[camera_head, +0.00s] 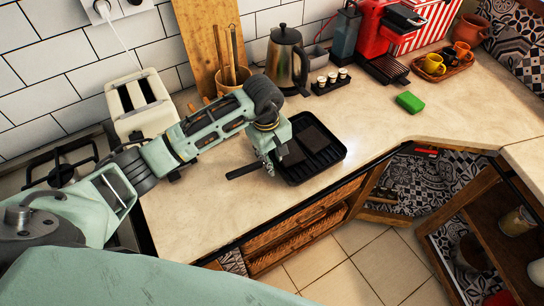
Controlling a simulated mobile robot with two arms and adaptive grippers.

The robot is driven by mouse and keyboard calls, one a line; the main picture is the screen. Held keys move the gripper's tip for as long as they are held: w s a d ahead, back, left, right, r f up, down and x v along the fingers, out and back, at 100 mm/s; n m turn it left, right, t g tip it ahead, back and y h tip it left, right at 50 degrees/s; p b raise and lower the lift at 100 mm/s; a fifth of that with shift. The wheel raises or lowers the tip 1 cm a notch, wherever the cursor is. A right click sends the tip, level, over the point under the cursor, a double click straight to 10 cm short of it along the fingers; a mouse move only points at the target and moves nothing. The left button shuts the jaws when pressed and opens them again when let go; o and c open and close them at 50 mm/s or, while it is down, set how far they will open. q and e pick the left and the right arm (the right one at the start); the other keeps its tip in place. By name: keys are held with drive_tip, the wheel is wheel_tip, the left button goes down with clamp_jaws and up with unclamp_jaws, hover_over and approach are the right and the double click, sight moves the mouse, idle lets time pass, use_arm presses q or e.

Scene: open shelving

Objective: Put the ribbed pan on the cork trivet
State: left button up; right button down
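The ribbed pan (326,155) is black and square, with raised ridges inside. It lies on the counter right of my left arm, and its handle (241,172) points left. My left gripper (271,166) points down at the pan's left edge, over the inner end of the handle. I cannot tell whether its fingers touch the handle or how far apart they are. A dark patch lies across the pan's ridges; I cannot tell whether it is a shadow or an object. I cannot make out a cork trivet. My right gripper is not in view.
Behind the pan stand a kettle (286,62), a small tray of jars (331,82) and a utensil holder (233,78). A toaster (138,105) is at the left. A green sponge (410,102) lies at the right. The counter is clear between pan and sponge.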

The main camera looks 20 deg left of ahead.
use_arm(q)
wheel_tip(320, 180, up, 12)
drive_tip(key=b, duration=0.3)
drive_tip(key=shift+s+a+b, duration=0.3)
drive_tip(key=shift+s+a, duration=0.05)
drive_tip(key=shift+s, duration=0.1)
idle(0.3)
